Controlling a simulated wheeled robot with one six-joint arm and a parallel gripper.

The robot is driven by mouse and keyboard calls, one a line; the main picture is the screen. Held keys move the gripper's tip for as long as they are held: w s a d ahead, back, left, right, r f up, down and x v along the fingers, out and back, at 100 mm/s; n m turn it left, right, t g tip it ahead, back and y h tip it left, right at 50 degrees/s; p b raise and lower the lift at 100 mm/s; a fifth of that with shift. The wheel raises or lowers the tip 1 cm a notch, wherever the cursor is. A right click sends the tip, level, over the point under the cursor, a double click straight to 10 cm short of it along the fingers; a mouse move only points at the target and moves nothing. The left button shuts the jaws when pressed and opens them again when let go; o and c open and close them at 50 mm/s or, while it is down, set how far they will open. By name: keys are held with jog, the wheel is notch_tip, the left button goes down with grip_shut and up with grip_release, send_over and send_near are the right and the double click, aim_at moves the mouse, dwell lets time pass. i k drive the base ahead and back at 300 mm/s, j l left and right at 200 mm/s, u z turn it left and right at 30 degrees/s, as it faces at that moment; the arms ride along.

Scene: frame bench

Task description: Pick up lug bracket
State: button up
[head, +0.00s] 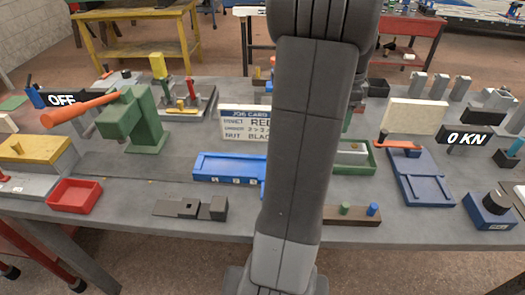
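A dark grey flat piece (174,207) with a small square opening and a raised block at its right end lies near the front edge of the bench, left of my arm. It may be the lug bracket, but I cannot tell for sure. My own arm stands upright through the middle of the head view and hides part of the bench behind it. My gripper is not in view.
The grey bench (120,225) also bears a red tray (75,196), a green press (140,120) with an orange handle, a blue tray (222,168), a job card (245,122), a green tray (371,160) and a blue fixture (428,190). The front left is partly clear.

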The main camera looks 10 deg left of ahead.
aim_at(189, 208)
jog(key=k+j, duration=0.15)
jog(key=j, duration=0.2)
jog(key=k+j, duration=0.1)
jog(key=j, duration=0.25)
jog(key=k+j, duration=0.15)
jog(key=j, duration=0.25)
jog(key=k+j, duration=0.15)
jog(key=j, duration=0.2)
